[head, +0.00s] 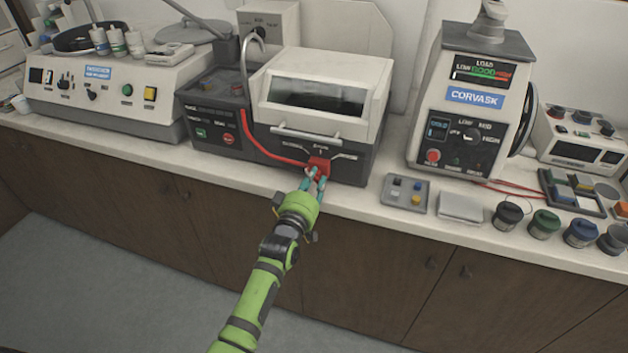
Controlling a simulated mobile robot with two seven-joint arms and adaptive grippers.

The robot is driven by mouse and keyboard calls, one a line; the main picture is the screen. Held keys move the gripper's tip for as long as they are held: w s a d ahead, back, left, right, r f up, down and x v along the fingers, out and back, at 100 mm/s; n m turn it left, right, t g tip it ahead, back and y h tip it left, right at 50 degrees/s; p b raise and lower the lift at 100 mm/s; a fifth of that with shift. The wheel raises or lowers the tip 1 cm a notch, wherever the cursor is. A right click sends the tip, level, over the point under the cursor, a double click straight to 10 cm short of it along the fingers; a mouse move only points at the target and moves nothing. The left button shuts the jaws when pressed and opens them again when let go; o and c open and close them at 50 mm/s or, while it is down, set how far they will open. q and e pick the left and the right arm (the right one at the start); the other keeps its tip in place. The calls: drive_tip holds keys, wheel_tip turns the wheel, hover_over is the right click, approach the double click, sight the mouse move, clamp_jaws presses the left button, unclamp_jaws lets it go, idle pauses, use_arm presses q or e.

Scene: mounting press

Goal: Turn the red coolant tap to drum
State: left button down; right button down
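The red coolant tap (319,163) is on the lower front of the white-lidded machine (318,95), below the lid handle. A red hose runs to it from the left. Small labels fan out around the tap, too small to read surely. My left gripper (316,178) reaches up from below with its teal fingers apart and their tips at the tap's lower part. The fingers overlap the tap in the picture, and I cannot tell whether they are clamped on it. The tap's exact pointing direction is partly hidden by the fingers. My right gripper is not in view.
The machine stands on a white counter (370,212) above brown cabinets. A grey tray (406,194) and a pale block (461,207) lie to its right, before the Corvask press (468,110). Several dark jars stand farther right. A control unit (105,90) stands left.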

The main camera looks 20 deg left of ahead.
use_arm(q)
drive_tip(key=shift+d+r+m, duration=0.1)
drive_tip(key=shift+r+m, duration=0.05)
drive_tip(key=shift+m, duration=0.25)
drive_tip(key=m+p, duration=0.1)
drive_tip(key=m, duration=0.2)
drive_tip(key=shift+m, duration=0.3)
drive_tip(key=shift+d+m, duration=0.1)
drive_tip(key=shift+m, duration=2.1)
drive_tip(key=c, duration=1)
unclamp_jaws()
drive_tip(key=shift+f, duration=0.2)
